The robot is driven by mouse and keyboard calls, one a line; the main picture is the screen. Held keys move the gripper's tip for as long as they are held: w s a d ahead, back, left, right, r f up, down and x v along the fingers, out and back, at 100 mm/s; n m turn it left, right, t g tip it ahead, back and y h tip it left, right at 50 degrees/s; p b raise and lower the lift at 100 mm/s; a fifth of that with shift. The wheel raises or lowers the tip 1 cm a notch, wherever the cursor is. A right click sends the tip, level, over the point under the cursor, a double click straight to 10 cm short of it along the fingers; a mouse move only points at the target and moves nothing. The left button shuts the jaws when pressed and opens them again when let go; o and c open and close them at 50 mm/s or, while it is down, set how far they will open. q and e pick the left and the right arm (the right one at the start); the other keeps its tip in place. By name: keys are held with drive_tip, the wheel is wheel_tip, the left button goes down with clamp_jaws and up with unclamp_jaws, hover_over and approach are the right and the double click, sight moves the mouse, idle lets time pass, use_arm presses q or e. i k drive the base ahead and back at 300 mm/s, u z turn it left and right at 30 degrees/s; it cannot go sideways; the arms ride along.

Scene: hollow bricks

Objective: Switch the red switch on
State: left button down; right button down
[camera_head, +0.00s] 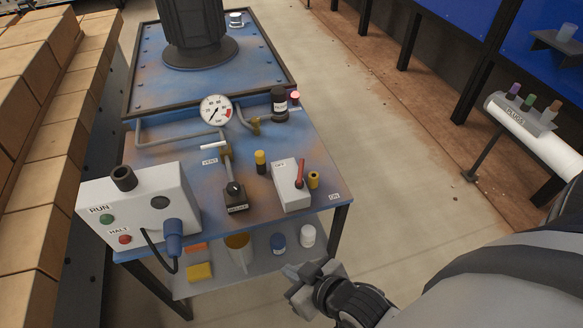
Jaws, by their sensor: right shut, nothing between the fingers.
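The red switch (300,172) is a red lever on a white box (291,197) near the front right corner of the blue table. An OFF label (279,165) is at the back of the box, and an ON label (334,197) is on the table to the right. The lever points up and slightly toward the back; I cannot tell its exact setting. My right gripper (291,272) is shut and empty, in front of the table's front edge and below the box in the picture, apart from the lever. My left gripper is not in view.
A yellow-and-black part (313,180) stands close right of the lever, and a yellow-capped cylinder (261,162) left of it. A black knob valve (235,196), a gauge (216,110) and a RUN/HALT box (138,210) are further left. The floor right of the table is open.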

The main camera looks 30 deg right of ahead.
sight(299, 183)
drive_tip(key=k, duration=0.65)
drive_tip(key=z, duration=0.35)
drive_tip(key=i, duration=1.1)
drive_tip(key=z, duration=0.7)
